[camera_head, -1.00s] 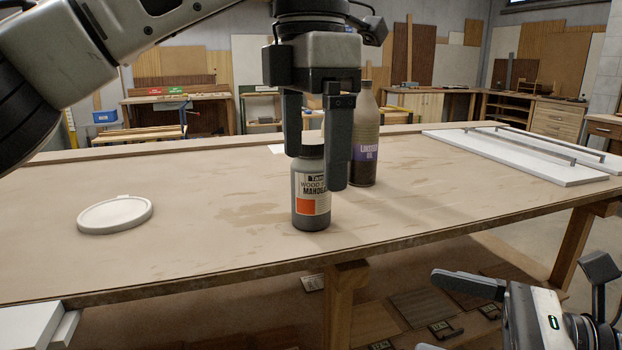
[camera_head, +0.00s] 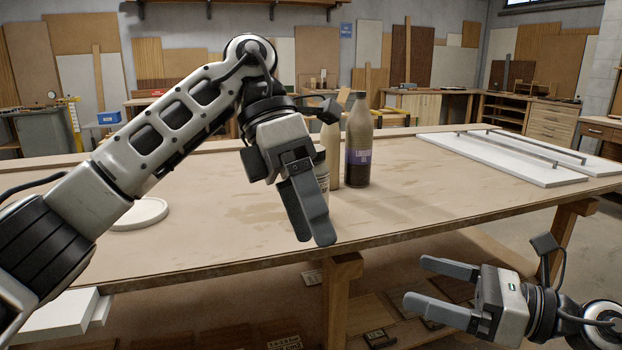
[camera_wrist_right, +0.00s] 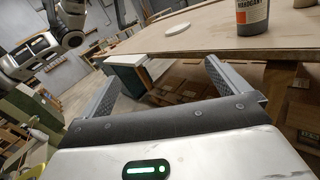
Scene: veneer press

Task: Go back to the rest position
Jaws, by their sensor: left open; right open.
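My left gripper (camera_head: 312,238) is open and empty. It is tilted, fingers pointing down, in front of the wood stain bottle (camera_head: 323,172) near the table's front edge. The gripper hides most of that bottle, which stands upright on the table (camera_head: 430,215). The bottle's lower part also shows at the top of the right wrist view (camera_wrist_right: 252,14). My right gripper (camera_head: 417,282) is open and empty, off the table's front edge at lower right, fingers pointing left. Both its fingers show in the right wrist view (camera_wrist_right: 168,80).
A brown linseed oil bottle (camera_head: 358,145) and a pale bottle (camera_head: 331,150) stand just behind the stain bottle. A round white disc (camera_head: 146,212) lies at left, partly behind my left arm. White panels with bars (camera_head: 478,158) lie at the right. White boards (camera_head: 50,318) sit at lower left.

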